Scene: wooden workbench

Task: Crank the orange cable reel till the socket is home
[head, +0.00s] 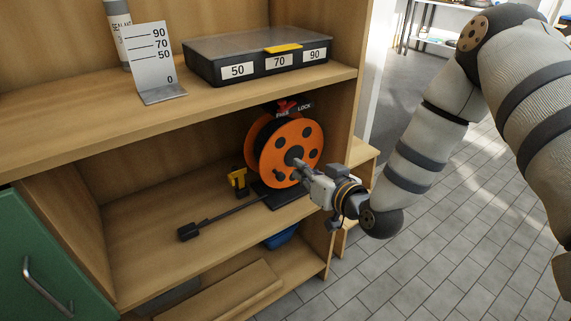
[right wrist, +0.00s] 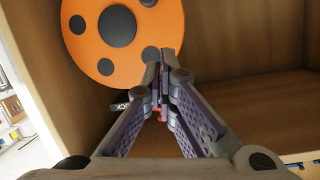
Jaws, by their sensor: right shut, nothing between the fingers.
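The orange cable reel (head: 270,156) stands upright on a black base (head: 272,196) on the middle shelf; its orange face also shows in the right wrist view (right wrist: 88,40). A red lever (head: 287,107) sits above it between FREE and LOCK labels. A black cable (head: 238,211) runs out to the left and ends in a black socket (head: 188,231) lying on the shelf, apart from the reel. My right gripper (head: 299,165) is shut and empty in front of the reel's face; its fingers (right wrist: 160,88) meet in the right wrist view. I cannot tell whether they touch the reel. My left gripper is out of view.
A yellow device (head: 238,182) stands left of the reel. The upper shelf holds a black case (head: 258,60) marked 50, 70, 90, a scale plate (head: 152,62) and a sealant tube (head: 118,30). A green door (head: 38,262) is at lower left. The shelf left of the reel is mostly clear.

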